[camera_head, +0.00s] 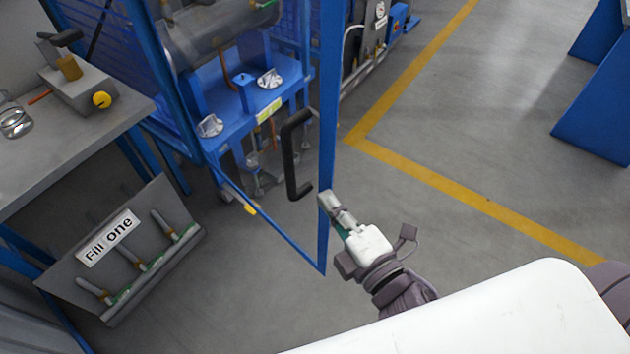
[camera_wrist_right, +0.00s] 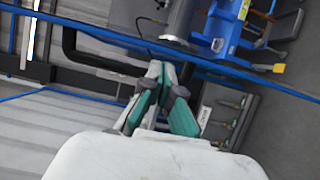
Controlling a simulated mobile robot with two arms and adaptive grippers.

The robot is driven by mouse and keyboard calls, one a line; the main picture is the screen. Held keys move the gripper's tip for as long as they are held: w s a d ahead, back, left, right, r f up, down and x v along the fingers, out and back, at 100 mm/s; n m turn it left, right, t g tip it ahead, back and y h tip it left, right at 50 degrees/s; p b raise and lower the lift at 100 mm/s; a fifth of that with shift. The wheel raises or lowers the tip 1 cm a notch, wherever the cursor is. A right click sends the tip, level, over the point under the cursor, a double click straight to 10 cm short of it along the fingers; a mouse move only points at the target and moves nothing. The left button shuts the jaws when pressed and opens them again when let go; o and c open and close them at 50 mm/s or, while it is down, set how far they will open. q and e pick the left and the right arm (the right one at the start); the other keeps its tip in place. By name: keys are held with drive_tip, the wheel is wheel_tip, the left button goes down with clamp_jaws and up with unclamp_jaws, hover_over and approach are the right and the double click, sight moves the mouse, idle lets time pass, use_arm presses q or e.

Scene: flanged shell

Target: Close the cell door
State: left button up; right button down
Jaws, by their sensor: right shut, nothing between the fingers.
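The cell door shows in the head view as a blue upright frame edge (camera_head: 328,130) with a black bar handle (camera_head: 291,155) on its left side. The door stands open, swung out from the blue cell frame (camera_head: 178,90). My right gripper (camera_head: 331,202) is shut and empty, with its tips at the lower part of the door edge, right of the handle. I cannot tell whether it touches. In the right wrist view the gripper (camera_wrist_right: 160,72) points at a blue door bar, with the black handle (camera_wrist_right: 95,55) to its left. My left gripper is out of view.
Inside the cell is a blue fixture (camera_head: 240,100) with a grey cylinder. A grey bench (camera_head: 70,135) stands left, above a rack (camera_head: 130,255) labelled "Fill one". A yellow floor line (camera_head: 480,200) and open grey floor lie to the right.

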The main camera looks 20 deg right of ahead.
sight(314, 184)
drive_tip(key=shift+p+x, duration=0.5)
drive_tip(key=shift+x, duration=1.95)
